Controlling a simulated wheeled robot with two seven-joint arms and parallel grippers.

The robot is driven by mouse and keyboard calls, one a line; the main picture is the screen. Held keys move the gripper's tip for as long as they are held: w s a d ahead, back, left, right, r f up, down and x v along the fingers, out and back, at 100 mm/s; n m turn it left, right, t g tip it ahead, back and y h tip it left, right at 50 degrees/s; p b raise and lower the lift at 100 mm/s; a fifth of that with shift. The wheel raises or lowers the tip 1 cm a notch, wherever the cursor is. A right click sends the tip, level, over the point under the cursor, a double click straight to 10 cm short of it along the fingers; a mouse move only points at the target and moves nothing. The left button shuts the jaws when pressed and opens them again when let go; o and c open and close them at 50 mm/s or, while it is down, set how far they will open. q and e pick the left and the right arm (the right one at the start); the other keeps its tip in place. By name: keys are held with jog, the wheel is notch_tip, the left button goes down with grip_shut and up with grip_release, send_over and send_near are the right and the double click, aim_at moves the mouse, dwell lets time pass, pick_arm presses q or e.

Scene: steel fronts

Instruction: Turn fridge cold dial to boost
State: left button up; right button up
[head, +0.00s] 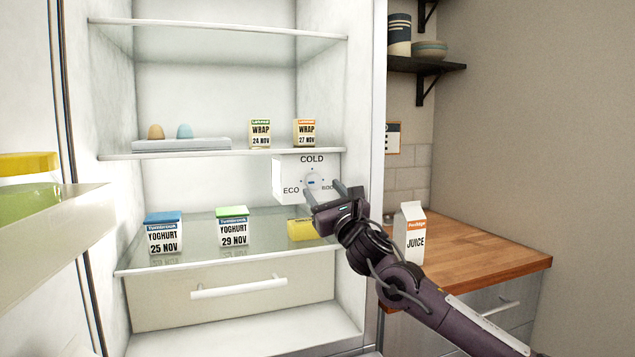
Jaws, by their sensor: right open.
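The cold dial (312,181) is a small white knob with a blue mark on a white control box (290,180) inside the open fridge (230,80). The box reads COLD above, ECO at the left and a partly hidden label at the right, behind my gripper. The blue mark seems to lie near level; its exact setting is too small to tell. My right gripper (326,195) is open and empty, with its fingers just in front of the dial at the lower right. I cannot tell whether they touch it. My left gripper is not in view.
Yoghurt pots (163,233) (233,227) and a yellow block (302,229) stand on the glass shelf below. Wraps (260,134) (305,132) and an egg tray (181,144) sit above. The fridge door (60,240) is open at left. A juice carton (408,233) stands on the wooden counter (480,250).

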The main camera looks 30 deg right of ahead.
aim_at(315, 183)
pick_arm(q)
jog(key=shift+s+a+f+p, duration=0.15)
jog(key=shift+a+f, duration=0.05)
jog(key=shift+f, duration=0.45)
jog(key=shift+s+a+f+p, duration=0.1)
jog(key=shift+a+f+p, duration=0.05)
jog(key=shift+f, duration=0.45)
pick_arm(e)
jog(key=shift+x, duration=1.8)
jog(key=shift+f, duration=0.2)
jog(key=c, duration=1)
jog(key=shift+o, duration=0.2)
